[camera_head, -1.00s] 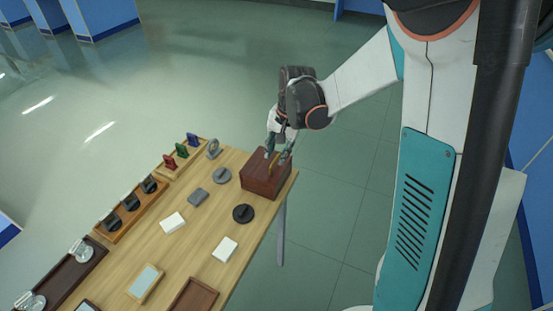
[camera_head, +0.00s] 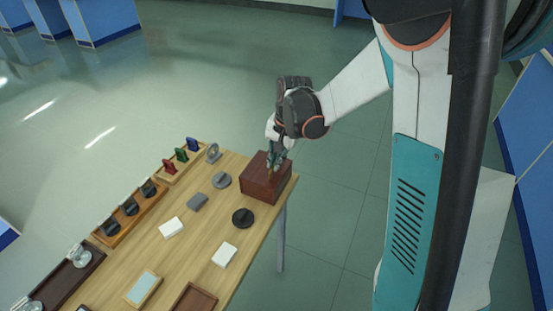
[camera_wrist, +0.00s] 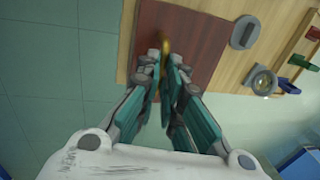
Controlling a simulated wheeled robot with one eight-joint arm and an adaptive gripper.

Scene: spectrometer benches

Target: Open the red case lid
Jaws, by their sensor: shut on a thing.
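The red case (camera_head: 262,188) is a dark reddish-brown wooden box at the far right corner of the table. Its lid looks closed and flat, and it fills the upper middle of the wrist view (camera_wrist: 200,40). A brass handle (camera_wrist: 165,47) stands on the lid. My gripper (camera_head: 272,167) is above the case, pointing down. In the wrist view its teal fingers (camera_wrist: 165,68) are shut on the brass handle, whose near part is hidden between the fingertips.
Grey and black round pieces (camera_head: 243,217) and white blocks (camera_head: 224,254) lie on the wooden table (camera_head: 193,255). A rack with coloured holders (camera_head: 180,155) and a tray of black holders (camera_head: 130,208) line its left edge. Floor is clear beyond the case.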

